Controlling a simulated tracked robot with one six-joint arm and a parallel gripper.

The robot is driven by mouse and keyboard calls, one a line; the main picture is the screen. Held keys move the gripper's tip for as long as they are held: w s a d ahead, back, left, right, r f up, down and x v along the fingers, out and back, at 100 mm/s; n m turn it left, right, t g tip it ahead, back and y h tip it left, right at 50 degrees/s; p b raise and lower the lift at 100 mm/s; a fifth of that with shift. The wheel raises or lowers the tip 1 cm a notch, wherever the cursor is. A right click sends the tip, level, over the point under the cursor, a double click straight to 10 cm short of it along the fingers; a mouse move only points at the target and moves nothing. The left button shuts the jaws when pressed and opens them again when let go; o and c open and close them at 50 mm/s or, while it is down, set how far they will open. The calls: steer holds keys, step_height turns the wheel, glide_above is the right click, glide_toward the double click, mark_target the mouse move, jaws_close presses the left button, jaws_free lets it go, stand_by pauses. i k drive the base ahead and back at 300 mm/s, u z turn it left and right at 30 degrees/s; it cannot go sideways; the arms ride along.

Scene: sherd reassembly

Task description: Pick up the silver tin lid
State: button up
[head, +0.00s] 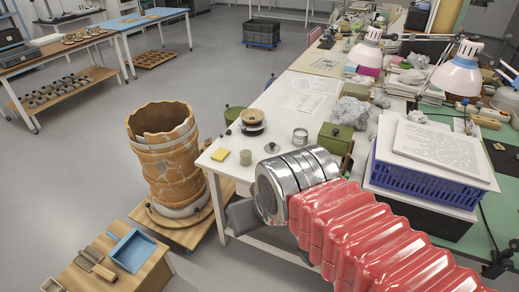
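A small, flat, round silver piece that looks like the tin lid (271,147) lies on the white tabletop, just beyond the silver wrist of my arm. A short, round silver tin (300,137) stands to its right. My red arm reaches in from the lower right, and its silver wrist covers part of the table. A dark grey block at the wrist's left end, beyond the table's front edge, seems to be part of my gripper (243,215). Its fingers cannot be made out, and I see nothing held in it.
A blue crate (425,178) is at right. A large reassembled pot (167,160) stands left of the table.

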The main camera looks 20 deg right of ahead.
mark_target(271, 148)
steer(key=u, duration=0.15)
steer(key=i, duration=1)
steer(key=z, duration=0.05)
